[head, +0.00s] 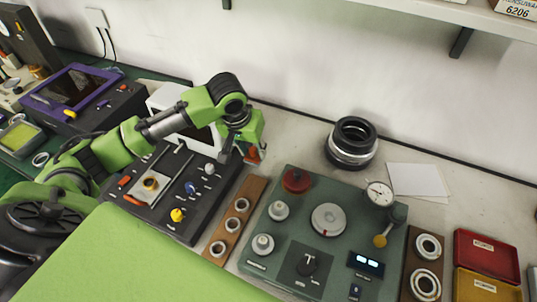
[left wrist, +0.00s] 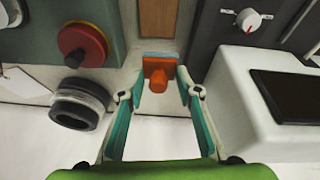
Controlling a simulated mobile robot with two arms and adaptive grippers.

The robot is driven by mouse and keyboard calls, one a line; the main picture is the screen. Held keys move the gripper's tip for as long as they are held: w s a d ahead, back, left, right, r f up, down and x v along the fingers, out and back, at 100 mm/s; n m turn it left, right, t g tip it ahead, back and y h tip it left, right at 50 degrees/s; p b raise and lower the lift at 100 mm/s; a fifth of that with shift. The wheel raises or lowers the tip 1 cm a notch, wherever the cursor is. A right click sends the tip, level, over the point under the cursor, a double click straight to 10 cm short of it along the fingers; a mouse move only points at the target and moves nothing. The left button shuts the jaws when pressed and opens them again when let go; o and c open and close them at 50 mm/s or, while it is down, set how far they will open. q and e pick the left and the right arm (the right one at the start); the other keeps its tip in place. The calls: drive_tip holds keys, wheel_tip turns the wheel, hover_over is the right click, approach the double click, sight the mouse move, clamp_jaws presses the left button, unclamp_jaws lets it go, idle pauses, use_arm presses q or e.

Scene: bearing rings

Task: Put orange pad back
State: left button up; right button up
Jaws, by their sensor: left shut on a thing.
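My left gripper (head: 240,148) is between the dark control panel and the wooden ring strip, near the white box. It is shut on the orange pad (left wrist: 158,72), which has a short orange grip and a pale blue-grey edge at its far side. In the left wrist view the pad sits between the fingertips of the gripper (left wrist: 158,88). In the head view only a bit of the orange pad (head: 253,155) shows, beside the fingers. I cannot tell whether the pad touches the bench. My right gripper is not in view.
The wooden strip (head: 228,220) with rings lies just in front. The green gauge station (head: 285,225) with a red knob (head: 296,181) stands to the right. Stacked black and metal rings (head: 352,144) and white paper (head: 418,181) lie behind. The white box (left wrist: 225,95) is close by.

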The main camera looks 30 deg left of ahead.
use_arm(q)
drive_tip(key=w+f, duration=0.4)
drive_tip(key=w+f+p, duration=0.1)
drive_tip(key=w+f, duration=0.1)
drive_tip(key=w, duration=0.1)
drive_tip(key=shift+d+f, duration=0.25)
drive_tip(key=shift+f, duration=0.05)
wheel_tip(320, 180, down, 3)
drive_tip(key=shift+f+p, duration=0.15)
drive_tip(key=shift+p, duration=0.45)
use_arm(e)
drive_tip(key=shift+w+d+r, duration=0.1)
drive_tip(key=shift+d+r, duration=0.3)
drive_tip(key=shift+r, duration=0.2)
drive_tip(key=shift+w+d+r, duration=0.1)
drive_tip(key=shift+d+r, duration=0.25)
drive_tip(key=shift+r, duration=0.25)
use_arm(q)
drive_tip(key=shift+f, duration=0.1)
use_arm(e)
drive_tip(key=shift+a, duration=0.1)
use_arm(q)
drive_tip(key=o, duration=1.1)
drive_tip(key=shift+c, duration=0.2)
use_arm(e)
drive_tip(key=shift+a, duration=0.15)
